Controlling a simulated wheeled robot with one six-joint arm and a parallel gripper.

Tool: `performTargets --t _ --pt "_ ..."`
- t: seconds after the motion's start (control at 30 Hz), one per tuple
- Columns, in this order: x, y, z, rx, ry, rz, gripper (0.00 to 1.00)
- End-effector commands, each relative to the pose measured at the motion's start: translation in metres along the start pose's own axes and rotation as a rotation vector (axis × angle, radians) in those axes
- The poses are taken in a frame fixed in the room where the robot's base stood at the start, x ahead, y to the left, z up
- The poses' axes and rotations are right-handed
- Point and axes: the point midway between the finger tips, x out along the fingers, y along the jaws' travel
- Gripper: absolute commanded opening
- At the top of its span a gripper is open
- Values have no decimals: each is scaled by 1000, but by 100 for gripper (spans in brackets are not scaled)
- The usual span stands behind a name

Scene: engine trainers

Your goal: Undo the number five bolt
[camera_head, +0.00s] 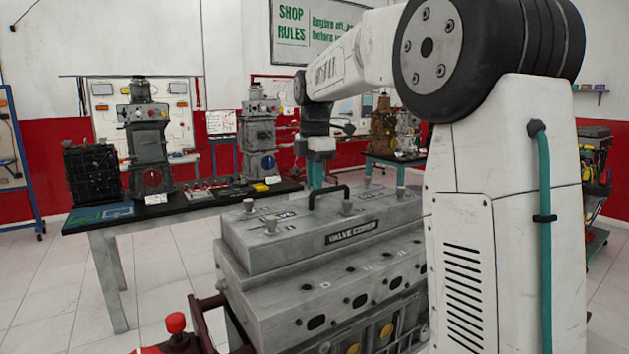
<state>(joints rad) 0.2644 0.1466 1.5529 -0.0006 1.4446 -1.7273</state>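A grey engine block stands in front of me with a valve cover (310,225) on top, marked "VALVE COVER". Several bolt-like pegs stand up from the cover: one at its left end (248,205), one nearer the front left (271,225), one near the middle (347,207) and one at the right (400,193). I cannot read a number five on any of them. A black handle arches over the cover. My gripper (320,160) hangs from my white arm above and beyond the cover, apart from it. Its fingers are too small and unclear to show whether they are open.
A workbench (128,222) at the back left carries a black engine part (93,175), two standing engine trainers (145,145) and small tools. A red-knobbed lever (176,323) stands at the lower left. My arm hides the block's right end. Tiled floor is clear at the left.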

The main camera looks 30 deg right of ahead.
Motion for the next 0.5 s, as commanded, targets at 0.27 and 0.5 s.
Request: performTargets --t 0.27,0.5 --pt "-1 1 0 -5 -1 4 0" --pt "-1 0 0 -4 -1 4 39"
